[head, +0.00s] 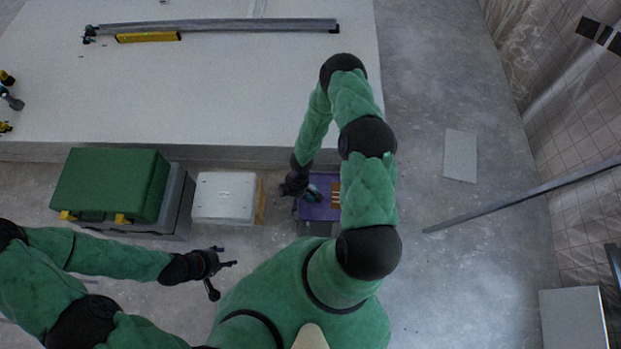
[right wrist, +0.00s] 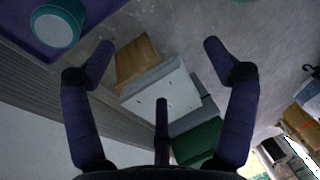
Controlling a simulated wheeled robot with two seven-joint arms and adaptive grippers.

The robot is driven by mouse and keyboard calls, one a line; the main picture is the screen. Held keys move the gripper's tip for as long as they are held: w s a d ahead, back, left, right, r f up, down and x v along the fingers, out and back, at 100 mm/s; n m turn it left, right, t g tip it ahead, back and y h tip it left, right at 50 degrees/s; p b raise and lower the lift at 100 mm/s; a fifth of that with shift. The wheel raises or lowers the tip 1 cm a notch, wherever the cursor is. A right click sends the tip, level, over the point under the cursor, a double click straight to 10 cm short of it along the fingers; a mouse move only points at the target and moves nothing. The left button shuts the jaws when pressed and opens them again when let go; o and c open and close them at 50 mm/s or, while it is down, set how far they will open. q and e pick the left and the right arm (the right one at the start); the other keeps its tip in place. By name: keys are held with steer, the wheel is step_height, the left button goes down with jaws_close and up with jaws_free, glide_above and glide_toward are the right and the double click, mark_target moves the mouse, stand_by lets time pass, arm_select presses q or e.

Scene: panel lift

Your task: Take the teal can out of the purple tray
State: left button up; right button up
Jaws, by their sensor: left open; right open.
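The purple tray (head: 318,211) stands on the floor in front of the long white slab, partly hidden by my right arm in the head view. Its purple surface fills the top left of the right wrist view (right wrist: 22,38). The teal can (head: 314,193) is in the tray at its left side, and its round top shows in the right wrist view (right wrist: 55,28). My right gripper (head: 291,187) is open and empty, just left of the can and apart from it. My left gripper (head: 220,270) is open and empty over the floor at the lower left.
A white box (head: 224,196) and a green case (head: 110,184) on a grey base stand left of the tray. A brown striped piece (head: 335,193) lies in the tray's right part. The white slab (head: 230,90) spans behind.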

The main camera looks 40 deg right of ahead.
mark_target(312, 189)
steer(key=w+d+f+n+h, duration=0.1)
steer(key=d+f, duration=0.1)
steer(key=d, duration=0.1)
steer(key=w+d+f+n+h, duration=0.1)
steer(key=d+f+n, duration=0.1)
steer(key=d, duration=0.2)
steer(key=d+f+n+t+h, duration=0.1)
steer(key=d, duration=0.2)
steer(key=shift+w+d+f+b, duration=0.35)
steer(key=shift+w+d+f, duration=0.05)
steer(key=shift+n, duration=0.3)
step_height(312, 189, down, 5)
steer(key=shift+d+r+b, duration=0.15)
steer(key=shift+r+b, duration=0.05)
steer(key=shift+b, duration=0.8)
steer(key=shift+w+f+b, duration=0.2)
steer(key=shift+f+b, duration=1.5)
steer(key=shift+f, duration=1.4)
steer(key=c, duration=1.4)
